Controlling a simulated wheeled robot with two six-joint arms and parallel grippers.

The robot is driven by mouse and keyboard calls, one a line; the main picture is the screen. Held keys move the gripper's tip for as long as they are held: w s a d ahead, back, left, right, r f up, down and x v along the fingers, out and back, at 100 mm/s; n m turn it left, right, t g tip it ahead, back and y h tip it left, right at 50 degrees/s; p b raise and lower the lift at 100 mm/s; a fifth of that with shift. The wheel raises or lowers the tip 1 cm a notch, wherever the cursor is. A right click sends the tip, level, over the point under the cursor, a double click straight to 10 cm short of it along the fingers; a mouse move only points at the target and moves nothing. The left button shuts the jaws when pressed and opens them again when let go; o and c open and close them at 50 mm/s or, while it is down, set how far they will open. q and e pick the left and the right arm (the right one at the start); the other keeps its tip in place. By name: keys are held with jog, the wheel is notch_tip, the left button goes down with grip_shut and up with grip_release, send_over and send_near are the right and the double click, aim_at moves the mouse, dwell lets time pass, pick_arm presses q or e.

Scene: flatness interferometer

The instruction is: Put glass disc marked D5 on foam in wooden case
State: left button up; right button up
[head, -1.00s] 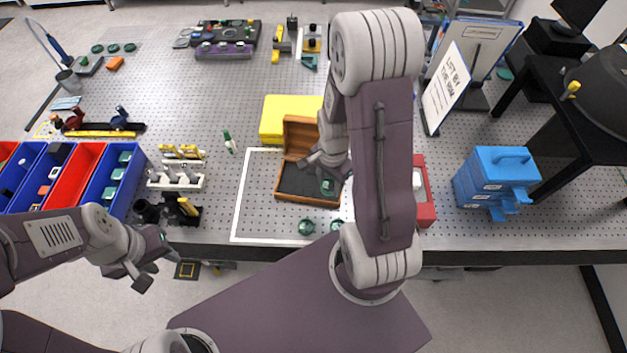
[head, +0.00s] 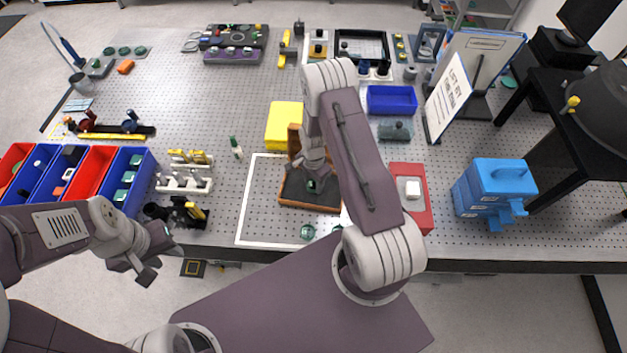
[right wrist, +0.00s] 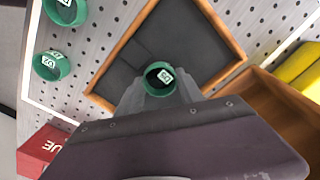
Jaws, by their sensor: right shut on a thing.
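The open wooden case (head: 308,208) with dark foam (head: 294,190) stands inside the white outline on the table. In the right wrist view, its foam (right wrist: 180,38) is bare around the gripper. My right gripper (right wrist: 158,82) is shut on a green-rimmed glass disc (right wrist: 159,77); its label is too small to read surely. The disc is over the foam; I cannot tell whether it touches. In the head view, my right gripper (head: 312,182) is over the case. My left gripper (head: 154,270) is open and empty, off the table's front edge.
Two other green-rimmed discs, one near (right wrist: 65,10) and one far (right wrist: 51,65), lie beside the case. The raised lid (right wrist: 262,105) stands at its back, by a yellow block (head: 284,125). A red box (head: 424,205) is to the right. Coloured bins (head: 128,180) stand left.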

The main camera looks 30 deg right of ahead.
jog(key=shift+a+f, duration=0.1)
jog(key=shift+a, duration=0.05)
jog(key=o, duration=1.4)
jog(key=shift+s, duration=0.15)
